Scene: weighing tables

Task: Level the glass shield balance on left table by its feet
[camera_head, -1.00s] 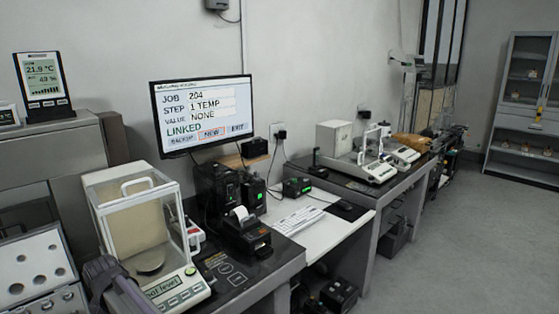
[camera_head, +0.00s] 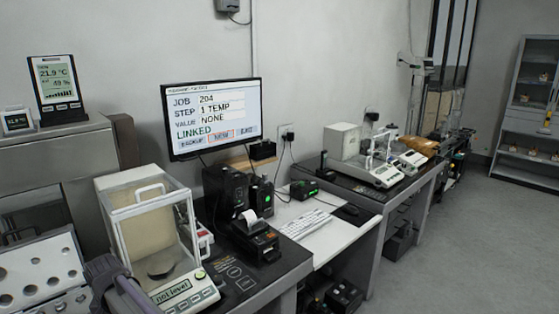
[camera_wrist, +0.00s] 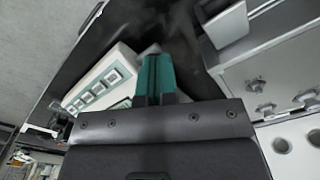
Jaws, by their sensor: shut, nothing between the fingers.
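The glass shield balance (camera_head: 187,250) stands on the left table (camera_head: 248,287) in the head view. It has clear panes, a white top handle, a dark round pan and a front display (camera_head: 172,295) reading "not level". My arm overlaps its lower left front, and its feet are not clearly seen there. In the wrist view, the balance's pale front panel with its keys (camera_wrist: 105,84) lies tilted left of my gripper (camera_wrist: 157,62). The teal fingers are together and empty, close beside the balance; contact cannot be told.
A small printer (camera_head: 256,243) stands right of the balance, below the monitor (camera_head: 214,118). A white rack with round holes (camera_head: 40,272) is at the left. More balances stand on the far table (camera_head: 345,188). The floor at right is clear.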

